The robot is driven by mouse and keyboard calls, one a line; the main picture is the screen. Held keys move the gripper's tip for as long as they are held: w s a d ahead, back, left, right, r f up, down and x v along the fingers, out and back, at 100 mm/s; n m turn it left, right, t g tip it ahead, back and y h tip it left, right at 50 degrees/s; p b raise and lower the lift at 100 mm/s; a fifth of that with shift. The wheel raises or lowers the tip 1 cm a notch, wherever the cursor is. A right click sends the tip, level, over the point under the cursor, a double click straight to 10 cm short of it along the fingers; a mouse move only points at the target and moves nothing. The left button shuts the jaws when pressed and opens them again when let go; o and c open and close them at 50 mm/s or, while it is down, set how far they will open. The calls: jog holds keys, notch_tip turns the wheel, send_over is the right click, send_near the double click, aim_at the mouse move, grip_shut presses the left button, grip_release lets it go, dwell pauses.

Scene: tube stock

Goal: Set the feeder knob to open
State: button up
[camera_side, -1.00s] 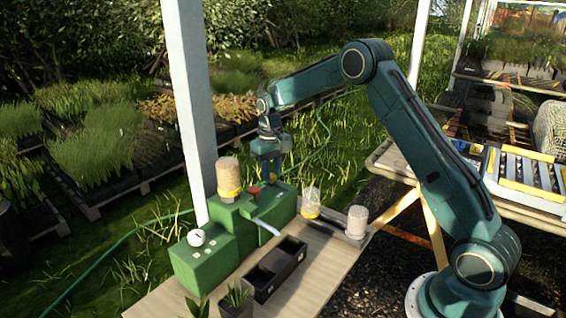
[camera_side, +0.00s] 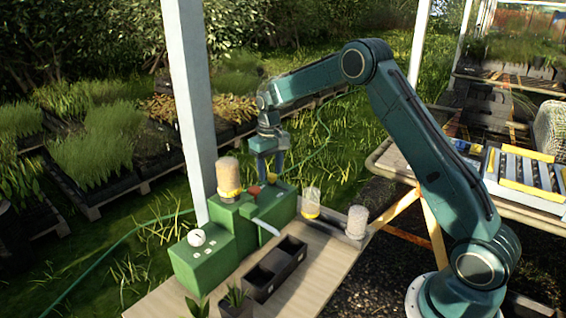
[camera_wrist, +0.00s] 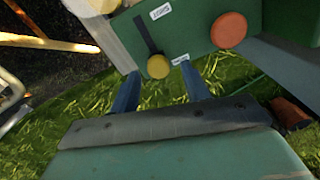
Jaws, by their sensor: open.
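The feeder is a green box (camera_side: 280,210) on the wooden table. In the wrist view its yellow round knob (camera_wrist: 158,67) sits at one end of a dark strip (camera_wrist: 148,36). The label reading SHUT (camera_wrist: 160,13) is by the strip's other end. A second small label (camera_wrist: 181,60) lies right beside the knob; its text is too small to read. The knob also shows in the side view (camera_side: 272,178). My gripper (camera_side: 268,169) is open and empty above it. In the wrist view the knob appears between and beyond my fingertips (camera_wrist: 158,86), apart from them.
An orange round button (camera_wrist: 229,30) sits beside the knob. A grain-filled jar (camera_side: 228,172) stands on the feeder, a white dial (camera_side: 196,238) on its lower block. A black tray (camera_side: 262,287) and two clear containers (camera_side: 311,200) (camera_side: 357,218) are on the table. A white post (camera_side: 188,100) rises behind.

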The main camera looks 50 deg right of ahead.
aim_at(271, 176)
notch_tip(271, 176, up, 13)
jog(key=shift+r, duration=0.15)
dwell(0.4)
jog(key=s+a+r+t, duration=0.1)
jog(key=s+a+r, duration=0.2)
jog(key=s, duration=0.2)
jog(key=s+a+r+n+t, duration=0.1)
jog(key=s+a+r, duration=0.1)
jog(key=s+r, duration=0.3)
jog(key=s+a+r+t, duration=0.1)
jog(key=s+a+r, duration=0.15)
jog(key=s, duration=0.35)
jog(key=s+a+f+t, duration=0.1)
jog(key=s+a+f, duration=0.1)
jog(key=s, duration=0.8)
jog(key=s+a+f+n+t, duration=0.1)
jog(key=s+a+f, duration=0.2)
jog(key=s, duration=0.7)
jog(key=shift+a+f+n+t, duration=0.25)
jog(key=shift+f+n+t, duration=0.05)
jog(key=shift+f, duration=0.15)
